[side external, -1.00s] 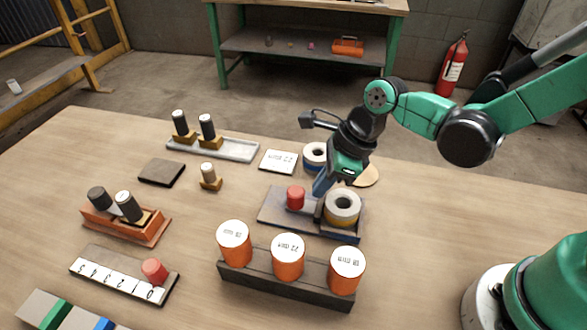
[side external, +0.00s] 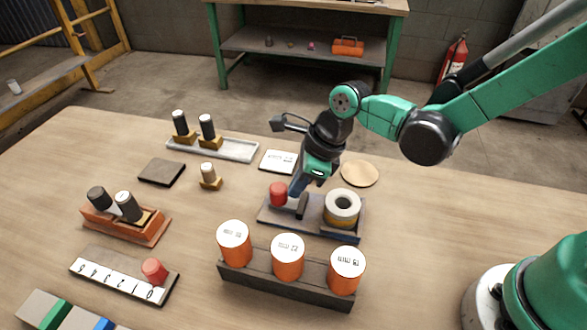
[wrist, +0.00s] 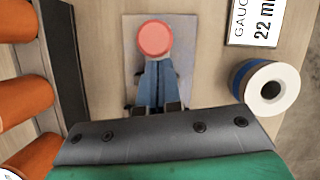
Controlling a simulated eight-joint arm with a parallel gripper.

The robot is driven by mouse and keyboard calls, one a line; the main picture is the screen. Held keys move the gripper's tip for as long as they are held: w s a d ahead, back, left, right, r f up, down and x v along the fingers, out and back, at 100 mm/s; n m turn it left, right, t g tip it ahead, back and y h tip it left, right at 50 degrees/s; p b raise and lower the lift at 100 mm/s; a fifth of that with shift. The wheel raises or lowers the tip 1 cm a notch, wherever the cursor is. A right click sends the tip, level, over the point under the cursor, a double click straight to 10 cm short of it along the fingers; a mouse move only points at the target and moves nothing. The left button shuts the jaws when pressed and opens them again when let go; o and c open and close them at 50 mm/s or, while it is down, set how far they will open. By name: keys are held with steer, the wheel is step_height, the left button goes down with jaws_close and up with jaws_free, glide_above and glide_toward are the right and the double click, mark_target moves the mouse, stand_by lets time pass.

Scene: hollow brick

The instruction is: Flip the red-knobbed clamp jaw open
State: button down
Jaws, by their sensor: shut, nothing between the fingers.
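The clamp's red knob (side external: 278,193) is at the left end of the dark base plate (side external: 324,222). A dark upright piece (side external: 303,206) stands on the plate to its right. A white-and-yellow ring (side external: 342,205) sits on the plate's right part. My gripper (side external: 293,192) is shut and empty, low over the plate, just right of the knob. In the wrist view, the knob (wrist: 155,39) is just beyond the closed blue fingertips (wrist: 157,62). I cannot tell whether they touch. The fingers hide most of the jaw arm.
A rack of orange cylinders (side external: 288,257) stands in front of the clamp. A gauge card (side external: 278,161) and a round wooden disc (side external: 360,173) lie behind it. A blue-and-white ring (wrist: 270,88) shows in the wrist view. The table right of the clamp is clear.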

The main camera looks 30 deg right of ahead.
steer(key=shift+r, duration=0.1)
steer(key=v, duration=0.9)
steer(key=shift+d+r, duration=0.25)
steer(key=shift+r, duration=0.1)
steer(key=shift+s, duration=0.15)
